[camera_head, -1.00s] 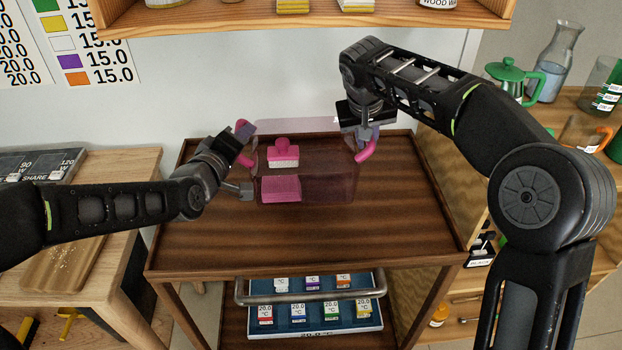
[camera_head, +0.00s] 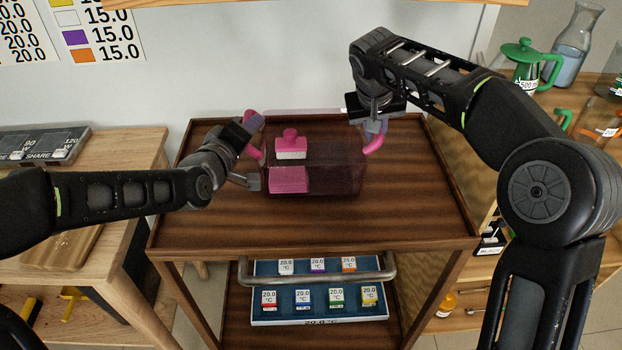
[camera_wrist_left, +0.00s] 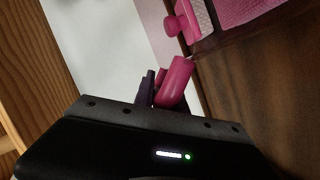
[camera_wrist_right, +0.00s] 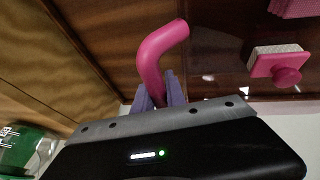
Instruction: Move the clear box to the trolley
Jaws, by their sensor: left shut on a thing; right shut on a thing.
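The clear box (camera_head: 335,180) is see-through with pink handles at its two ends. It is over the dark wood top of the trolley (camera_head: 330,228); I cannot tell whether it touches the top. Inside it are a pink brush (camera_head: 290,145) and a pink sponge-like block (camera_head: 289,180). My left gripper (camera_head: 254,143) is shut on the left handle, also seen in the left wrist view (camera_wrist_left: 174,82). My right gripper (camera_head: 375,132) is shut on the right handle, which shows in the right wrist view (camera_wrist_right: 155,52).
A wooden table (camera_head: 120,180) stands to the left. A wooden shelf with a green-lidded jug (camera_head: 525,65) and a glass flask (camera_head: 577,45) stands to the right. The trolley's lower level holds a blue tray (camera_head: 320,297) of small labelled cards. The trolley top's front is clear.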

